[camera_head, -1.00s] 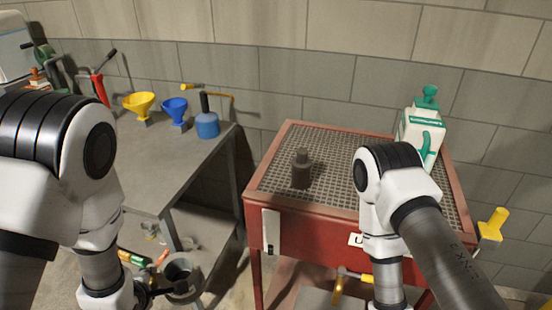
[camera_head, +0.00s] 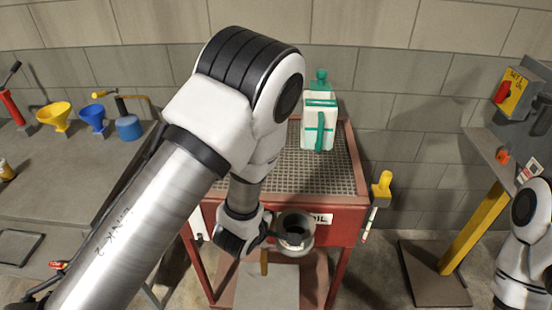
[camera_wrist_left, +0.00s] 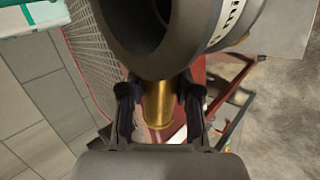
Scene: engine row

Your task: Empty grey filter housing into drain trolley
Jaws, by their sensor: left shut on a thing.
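The grey filter housing (camera_head: 307,247) is a dark grey cup with a round opening, held roughly upright in front of the drain trolley's red front. In the left wrist view the housing (camera_wrist_left: 205,22) fills the top, above the left gripper's fingers (camera_wrist_left: 160,112). A brass cylinder (camera_wrist_left: 158,105) shows between the fingers; I cannot tell what it belongs to. The drain trolley (camera_head: 345,180) is red with a grated top, higher than the housing. What the housing contains is hidden. My right gripper is out of view.
A white-and-green jug (camera_head: 318,125) stands at the back of the grate. My left arm covers the grate's left part. A yellow-handled tool (camera_head: 382,185) hangs at the trolley's right side. The bench (camera_head: 80,185) stands left, with funnels. A yellow post (camera_head: 470,225) stands right.

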